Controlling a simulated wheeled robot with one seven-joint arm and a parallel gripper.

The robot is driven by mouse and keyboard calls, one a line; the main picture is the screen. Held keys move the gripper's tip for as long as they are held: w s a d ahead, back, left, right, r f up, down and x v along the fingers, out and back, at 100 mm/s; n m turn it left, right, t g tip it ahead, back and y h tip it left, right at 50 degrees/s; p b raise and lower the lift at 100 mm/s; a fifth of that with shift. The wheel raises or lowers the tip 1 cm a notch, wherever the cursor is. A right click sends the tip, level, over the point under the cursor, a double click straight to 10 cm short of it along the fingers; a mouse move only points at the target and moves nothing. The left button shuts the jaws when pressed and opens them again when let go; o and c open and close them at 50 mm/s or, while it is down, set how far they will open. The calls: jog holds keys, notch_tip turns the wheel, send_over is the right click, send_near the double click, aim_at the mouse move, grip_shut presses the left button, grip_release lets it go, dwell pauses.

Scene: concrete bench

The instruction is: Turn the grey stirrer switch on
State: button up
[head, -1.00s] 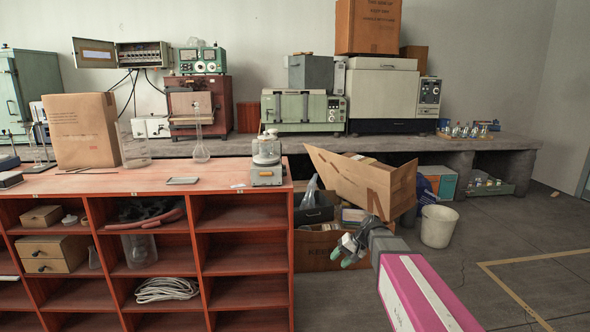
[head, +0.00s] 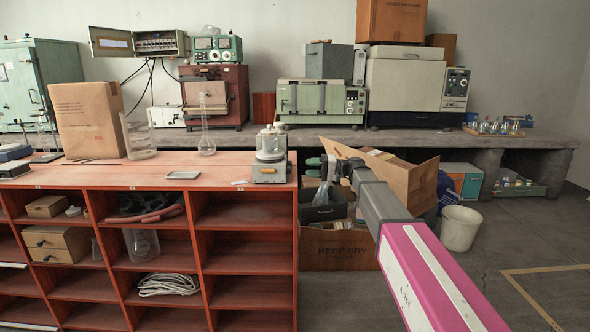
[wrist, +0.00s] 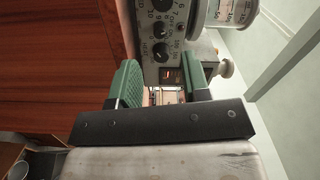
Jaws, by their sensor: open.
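My gripper (head: 316,166) is just right of the stirrer in the head view. In the wrist view its green fingers (wrist: 160,84) are apart and empty, with the switch seen between them. Whether they touch the panel cannot be told; the switch's position is too small to read.
The floor farther right is clear.

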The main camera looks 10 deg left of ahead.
aim_at(294, 177)
jog(key=x, duration=0.7)
jog(key=shift+d, duration=0.1)
jog(key=shift+c, duration=0.2)
